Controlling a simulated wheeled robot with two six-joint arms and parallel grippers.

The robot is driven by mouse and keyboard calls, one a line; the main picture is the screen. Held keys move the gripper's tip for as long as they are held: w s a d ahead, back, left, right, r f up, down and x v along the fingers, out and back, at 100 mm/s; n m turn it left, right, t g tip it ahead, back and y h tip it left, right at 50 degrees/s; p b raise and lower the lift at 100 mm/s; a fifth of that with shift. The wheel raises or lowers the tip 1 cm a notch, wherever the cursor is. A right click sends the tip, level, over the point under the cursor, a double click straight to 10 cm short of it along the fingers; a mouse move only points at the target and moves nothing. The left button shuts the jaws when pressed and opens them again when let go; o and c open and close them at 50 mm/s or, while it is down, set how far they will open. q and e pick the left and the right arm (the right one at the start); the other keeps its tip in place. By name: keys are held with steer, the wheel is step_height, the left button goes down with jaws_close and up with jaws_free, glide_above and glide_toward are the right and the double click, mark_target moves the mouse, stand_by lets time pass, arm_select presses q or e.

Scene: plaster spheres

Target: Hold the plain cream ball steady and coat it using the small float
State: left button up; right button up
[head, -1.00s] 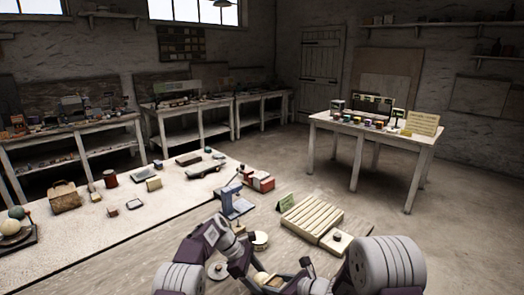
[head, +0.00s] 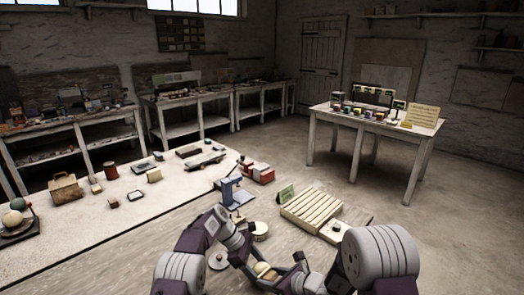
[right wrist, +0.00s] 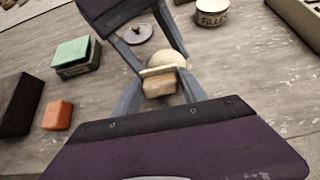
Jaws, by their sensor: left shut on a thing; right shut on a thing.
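The plain cream ball (head: 262,268) is in the lower middle of the head view, between my two grippers. It also shows in the right wrist view (right wrist: 168,59), partly hidden by the float. My left gripper (right wrist: 158,48) is shut on the ball, its fingers coming from the top of that view. My right gripper (right wrist: 160,88) is shut on the small float (right wrist: 158,86), a tan block with a pale plate. The float's plate is right at the near side of the ball; I cannot tell whether they touch.
A filler tin (right wrist: 212,13), a grey disc with a knob (right wrist: 138,34), a green-topped box (right wrist: 77,56), an orange block (right wrist: 57,114) and a dark block (right wrist: 18,103) lie around the grippers. A slatted rack (head: 312,211) and blue stand (head: 236,194) stand beyond.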

steer(key=shift+w+d, duration=1.1)
steer(key=shift+s+a, duration=1.2)
steer(key=shift+a, duration=0.05)
arm_select(q)
steer(key=shift+d, duration=0.1)
arm_select(e)
steer(key=shift+d, duration=0.1)
steer(key=shift+w+d+r, duration=0.1)
steer(key=shift+d+r, duration=0.1)
steer(key=shift+d, duration=0.25)
steer(key=shift+w+d+r, duration=0.1)
steer(key=shift+d+r, duration=0.05)
steer(key=shift+d, duration=0.3)
steer(key=shift+w+a+f, duration=0.35)
steer(key=shift+w, duration=0.05)
